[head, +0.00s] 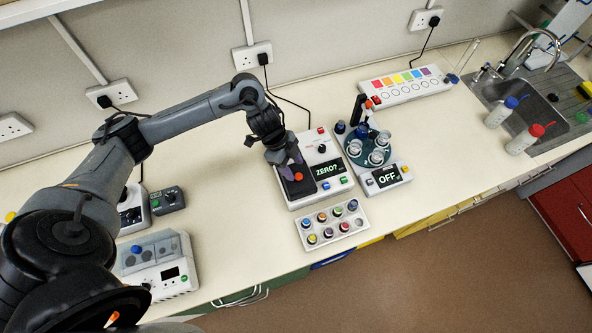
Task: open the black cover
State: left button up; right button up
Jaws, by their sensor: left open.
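A black cover (302,188) lies flat, apparently closed, on the left part of a white instrument (330,150) whose display reads "ZERO?". A red spot (298,177) shows on or just above the cover. My left gripper (292,172) points down right over the cover, open, with its fingers near the red spot. Whether the fingers touch it cannot be told, and the gripper hides the cover's rear part. My right gripper is not in view.
A white device with a teal carousel (352,148) and "OFF" display stands right of the instrument. A tray of colored caps (310,232) lies in front. A color-strip box (405,87), red and blue bottles (523,138) and a sink are farther right. Bench between them is clear.

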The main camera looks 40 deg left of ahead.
aim_at(298, 175)
pick_arm(q)
jog(key=shift+x, duration=1.65)
grip_shut()
